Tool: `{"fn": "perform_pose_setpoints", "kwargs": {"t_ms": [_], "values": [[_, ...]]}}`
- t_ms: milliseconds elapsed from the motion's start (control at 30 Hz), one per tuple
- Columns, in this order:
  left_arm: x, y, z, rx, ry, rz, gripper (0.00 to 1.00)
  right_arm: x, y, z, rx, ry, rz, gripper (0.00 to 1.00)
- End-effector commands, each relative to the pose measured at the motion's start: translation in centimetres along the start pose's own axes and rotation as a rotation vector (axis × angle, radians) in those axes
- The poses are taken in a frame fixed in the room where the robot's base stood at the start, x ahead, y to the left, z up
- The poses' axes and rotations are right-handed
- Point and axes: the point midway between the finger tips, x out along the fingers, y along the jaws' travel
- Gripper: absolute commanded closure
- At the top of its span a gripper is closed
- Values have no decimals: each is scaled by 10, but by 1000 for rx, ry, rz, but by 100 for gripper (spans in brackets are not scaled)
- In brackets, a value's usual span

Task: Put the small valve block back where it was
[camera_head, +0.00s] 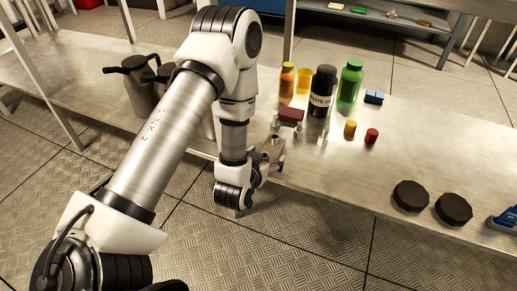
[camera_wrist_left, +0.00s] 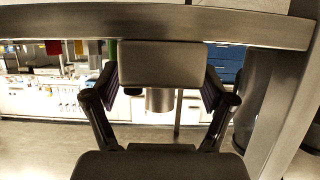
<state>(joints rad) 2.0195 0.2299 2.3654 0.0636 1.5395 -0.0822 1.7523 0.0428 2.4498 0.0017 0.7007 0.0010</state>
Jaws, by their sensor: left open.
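The small valve block (camera_head: 271,148), a grey metal piece with short round ports, is at the front edge of the metal bench, partly hidden by my left gripper (camera_head: 262,167). In the left wrist view a grey metal block (camera_wrist_left: 160,62) with a short cylinder below it, which looks like the valve block, sits between the two fingers. My left gripper (camera_wrist_left: 160,88) is open, with a finger on each side and a small gap visible. Whether the block rests fully on the bench cannot be told. My right gripper is not in view.
On the bench (camera_head: 330,178) stand a dark bottle (camera_head: 321,93), a green bottle (camera_head: 350,82), orange containers (camera_head: 287,82), a dark red block (camera_head: 291,115), and yellow (camera_head: 350,129) and red (camera_head: 372,136) caps. Two black knobs (camera_head: 411,196) lie at right. Grey jugs (camera_head: 145,90) stand at left.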

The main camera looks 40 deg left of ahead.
Motion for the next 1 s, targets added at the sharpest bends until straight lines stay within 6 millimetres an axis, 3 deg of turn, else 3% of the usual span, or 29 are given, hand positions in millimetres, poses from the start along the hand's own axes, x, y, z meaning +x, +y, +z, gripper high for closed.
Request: {"fn": "perform_pose_setpoints", "kwargs": {"t_ms": [233,400,533,633,733,800,900,1000], "values": [[-75,0,-11,6,-10,1,17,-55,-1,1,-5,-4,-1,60],[-91,0,-6,3,-4,0,17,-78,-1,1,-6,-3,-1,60],[-95,1,2,3,-22,2,17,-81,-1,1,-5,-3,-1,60],[-96,6,34,12,-162,18,17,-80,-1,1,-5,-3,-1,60],[-110,14,90,41,-441,48,17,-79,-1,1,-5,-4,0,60],[-133,18,130,75,-667,73,17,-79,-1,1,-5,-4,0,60],[-172,20,171,123,-947,102,17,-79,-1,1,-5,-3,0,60],[-202,18,190,159,-1120,119,17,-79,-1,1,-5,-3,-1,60]]}}
